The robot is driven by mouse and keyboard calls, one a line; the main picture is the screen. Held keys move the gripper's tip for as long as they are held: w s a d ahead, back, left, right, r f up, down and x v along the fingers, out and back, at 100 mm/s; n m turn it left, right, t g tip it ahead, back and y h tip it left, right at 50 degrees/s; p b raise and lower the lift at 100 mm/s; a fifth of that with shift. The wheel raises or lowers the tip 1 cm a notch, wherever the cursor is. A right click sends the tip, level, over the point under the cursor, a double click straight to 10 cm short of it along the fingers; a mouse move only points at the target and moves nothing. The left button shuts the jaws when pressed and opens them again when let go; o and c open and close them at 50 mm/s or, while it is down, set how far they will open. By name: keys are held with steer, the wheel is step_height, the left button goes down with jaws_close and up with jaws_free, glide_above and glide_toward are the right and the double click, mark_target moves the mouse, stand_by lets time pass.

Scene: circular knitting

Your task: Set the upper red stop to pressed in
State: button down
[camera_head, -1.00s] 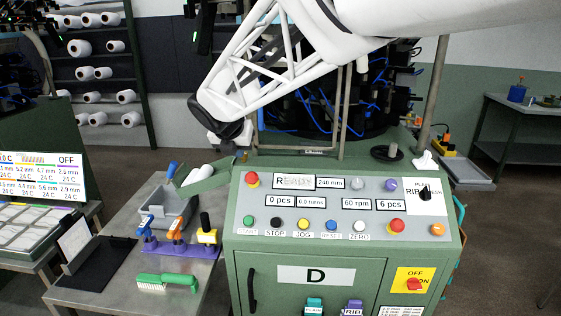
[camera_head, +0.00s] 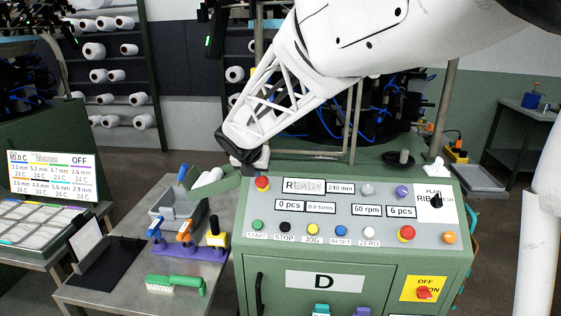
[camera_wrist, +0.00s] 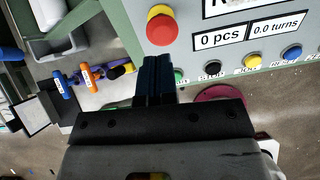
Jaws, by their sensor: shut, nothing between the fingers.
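The upper red stop (camera_head: 262,183) is a red mushroom button on a yellow collar at the upper left of the green control panel (camera_head: 350,205). It also shows in the wrist view (camera_wrist: 160,27), beyond my fingertips. My gripper (camera_wrist: 157,60) is shut and empty, its dark fingers side by side just short of the button in that picture. In the head view the dark end of my arm is above and slightly left of the button, and the fingertips are hard to make out. I cannot tell whether the button is pressed in. A second red button (camera_head: 406,233) sits at the lower right.
A row of coloured buttons, START (camera_head: 257,226) to ZERO (camera_head: 368,233), runs along the panel below. A purple knob (camera_head: 402,191) and black selector (camera_head: 436,201) are at upper right. A side table with a grey bin (camera_head: 178,212) and green brush (camera_head: 175,283) stands left.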

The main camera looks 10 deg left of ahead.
mark_target(261, 182)
steer(key=shift+x, duration=2.35)
steer(key=shift+w+f, duration=0.4)
steer(key=shift+f, duration=0.25)
steer(key=shift+w+d+f, duration=0.15)
steer(key=shift+w+f, duration=0.05)
steer(key=shift+f, duration=0.45)
steer(key=w+v, duration=0.1)
steer(key=v, duration=1.4)
steer(key=shift+s+r, duration=0.25)
steer(key=shift+r, duration=0.3)
